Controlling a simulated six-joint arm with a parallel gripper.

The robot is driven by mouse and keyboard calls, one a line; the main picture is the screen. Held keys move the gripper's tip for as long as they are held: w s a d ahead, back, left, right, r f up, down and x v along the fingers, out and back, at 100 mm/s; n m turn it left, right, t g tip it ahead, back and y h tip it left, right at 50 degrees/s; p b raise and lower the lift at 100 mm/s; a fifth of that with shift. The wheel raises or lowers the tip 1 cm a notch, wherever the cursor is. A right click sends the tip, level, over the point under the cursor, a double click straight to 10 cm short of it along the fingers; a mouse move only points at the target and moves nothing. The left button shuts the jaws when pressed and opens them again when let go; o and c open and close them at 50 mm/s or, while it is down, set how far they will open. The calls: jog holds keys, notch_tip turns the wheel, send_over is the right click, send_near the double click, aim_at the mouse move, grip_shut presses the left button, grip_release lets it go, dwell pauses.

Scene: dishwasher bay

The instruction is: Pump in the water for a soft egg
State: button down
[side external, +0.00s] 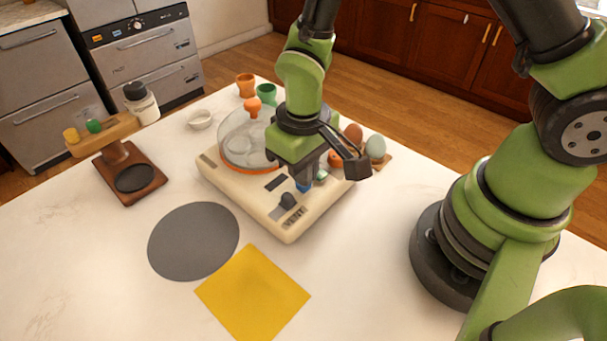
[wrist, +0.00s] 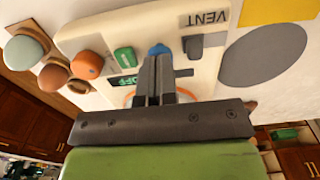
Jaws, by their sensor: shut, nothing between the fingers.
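The egg cooker (side external: 225,180) is a cream base with a clear dome lid (side external: 240,143) and an orange rim; the lid is on. On its panel are a blue button (wrist: 158,48), a green switch (wrist: 124,57), an OFF label (wrist: 122,80) and a grey lever (wrist: 203,43) by the word VENT. My gripper (wrist: 157,62) is shut and empty, its fingertips just over or at the blue button; I cannot tell whether they touch. In the side view the blue button (side external: 304,186) shows under my gripper, whose fingertips are mostly hidden. Three eggs, pale green (wrist: 25,48), brown (wrist: 53,77) and orange (wrist: 86,65), sit beside the cooker.
An orange cup (side external: 245,85), a green cup (side external: 266,94) and a white bowl (side external: 200,119) stand behind. A grey disc (side external: 193,241) and yellow cloth (side external: 252,293) lie in front.

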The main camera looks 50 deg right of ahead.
jog(key=shift+f, duration=0.25)
jog(key=shift+r, duration=1.7)
notch_tip(320, 180, up, 15)
dwell(0.5)
jog(key=shift+r, duration=0.1)
jog(key=s+d+r+m+t+y, duration=0.2)
jog(key=s+d+r+m+t, duration=0.2)
jog(key=s, duration=0.7)
jog(key=d+r+t, duration=0.1)
jog(key=d+t, duration=0.1)
jog(key=t, duration=0.1)
jog(key=shift+d+r, duration=0.35)
jog(key=shift+r, duration=0.05)
